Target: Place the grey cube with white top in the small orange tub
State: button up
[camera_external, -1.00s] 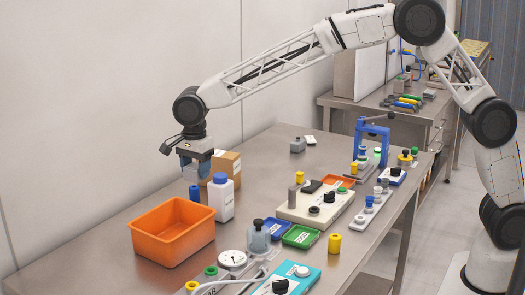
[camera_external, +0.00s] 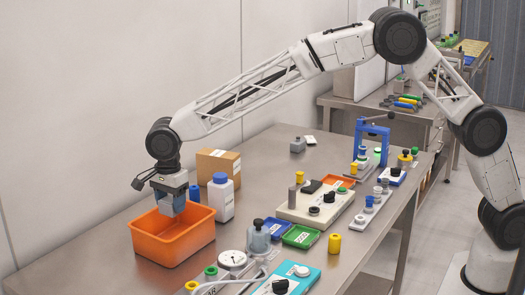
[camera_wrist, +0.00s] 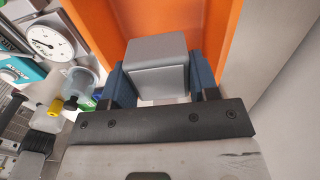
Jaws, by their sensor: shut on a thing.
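My gripper (camera_external: 172,210) is over the orange tub (camera_external: 165,245), its fingertips at the level of the tub's mouth or just above it; I cannot tell exactly how low. In the wrist view, the blue fingers are shut on a grey cube (camera_wrist: 158,65), one finger on each side. The cube's visible faces are grey; a white top cannot be made out. In the wrist view the tub's orange wall (camera_wrist: 215,35) shows behind the cube. In the external view the fingers mostly hide the cube.
A white bottle with a blue cap (camera_external: 221,198) and a cardboard box (camera_external: 218,165) stand just right of the tub. A flat orange tray (camera_external: 338,181), blue tray (camera_external: 275,228) and green tray (camera_external: 300,237) lie farther right. A dial gauge (camera_external: 232,259) is near the front.

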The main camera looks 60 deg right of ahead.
aim_at(175, 233)
jog(key=shift+f, duration=3.1)
jog(key=shift+f, duration=1.9)
jog(key=shift+f, duration=0.15)
jog(key=o, duration=1)
notch_tip(175, 233, up, 12)
jog(key=shift+r, duration=0.15)
